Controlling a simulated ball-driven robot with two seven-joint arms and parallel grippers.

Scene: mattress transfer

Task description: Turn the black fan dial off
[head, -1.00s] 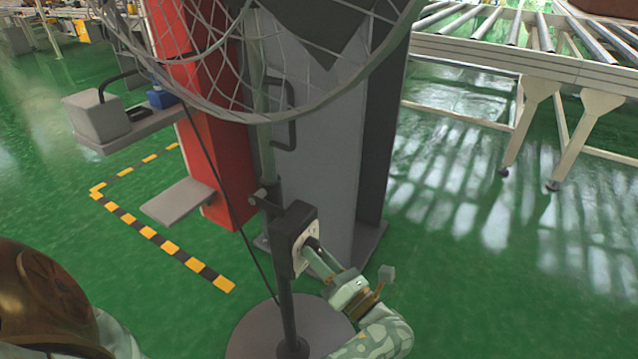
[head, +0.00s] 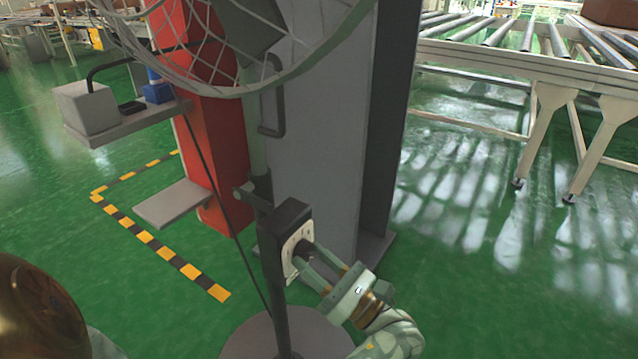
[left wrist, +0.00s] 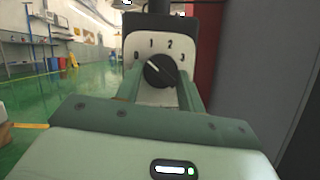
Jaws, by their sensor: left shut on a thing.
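The black fan dial (left wrist: 159,71) sits on a white plate (left wrist: 131,74) marked 0, 1, 2 and 3 in the left wrist view. Its white mark points up and left, between 0 and 1. The plate is on the dark control box (head: 283,232) on the fan's pole, low in the head view. My left gripper (head: 302,260) reaches the plate from the lower right. In the wrist view its fingers (left wrist: 159,85) stand on either side of the dial and are shut on it. My right gripper is not in view.
The fan's wire cage (head: 215,92) hangs above the box, and its round base (head: 255,335) stands on the green floor. A grey column (head: 330,130) and a red post (head: 215,150) stand behind. A roller conveyor (head: 530,75) is at the right.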

